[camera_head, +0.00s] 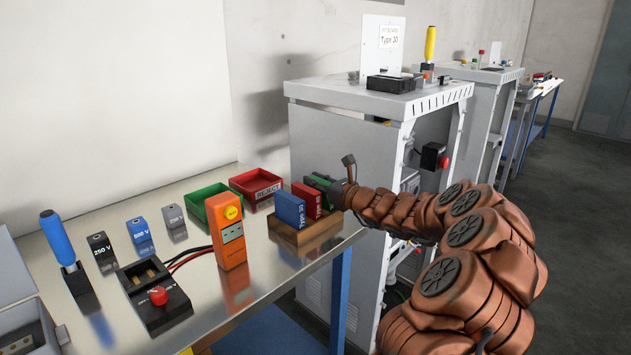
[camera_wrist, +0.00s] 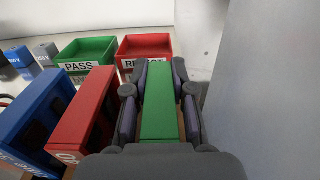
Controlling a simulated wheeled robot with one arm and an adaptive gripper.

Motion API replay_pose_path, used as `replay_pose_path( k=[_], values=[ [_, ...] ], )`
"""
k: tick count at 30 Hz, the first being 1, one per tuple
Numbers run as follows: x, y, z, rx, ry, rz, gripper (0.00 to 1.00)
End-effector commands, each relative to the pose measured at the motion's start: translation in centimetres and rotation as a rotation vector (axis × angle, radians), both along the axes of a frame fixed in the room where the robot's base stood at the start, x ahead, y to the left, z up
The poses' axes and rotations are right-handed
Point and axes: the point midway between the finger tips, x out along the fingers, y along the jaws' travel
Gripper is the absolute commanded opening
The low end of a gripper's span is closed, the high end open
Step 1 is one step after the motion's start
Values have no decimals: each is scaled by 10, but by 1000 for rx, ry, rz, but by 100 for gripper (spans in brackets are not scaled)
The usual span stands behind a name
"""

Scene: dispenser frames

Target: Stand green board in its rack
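The green board (camera_wrist: 161,105) is between the two fingers of my gripper (camera_wrist: 160,78) in the wrist view. The fingertips lie against its sides, so the gripper looks shut on it. In the head view the green board (camera_head: 318,183) shows only a small upper part beside my gripper (camera_head: 332,186). The wooden rack (camera_head: 311,233) stands near the table's right corner. A blue board (camera_head: 289,209) and a red board (camera_head: 308,200) stand upright in it, left of the green board. The green board's lower edge is hidden, so I cannot tell whether it sits in the rack.
A green PASS tray (camera_wrist: 88,48) and a red REJECT tray (camera_wrist: 145,45) lie behind the rack. An orange meter (camera_head: 228,240) stands left of it. A grey cabinet (camera_head: 335,130) rises close beyond the table's right edge. Several small blocks stand further left.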

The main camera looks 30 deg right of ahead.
Motion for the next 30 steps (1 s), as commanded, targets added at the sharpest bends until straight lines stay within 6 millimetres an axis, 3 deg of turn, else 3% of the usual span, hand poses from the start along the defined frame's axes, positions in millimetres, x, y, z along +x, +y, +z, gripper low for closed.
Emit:
replay_pose_path(
  k=[7,19,30],
  values=[
    [0,0,0,0,0,0,49],
    [-1,-1,4,0,0,-1,49],
    [-53,-14,3,2,-1,-3,49]
  ],
)
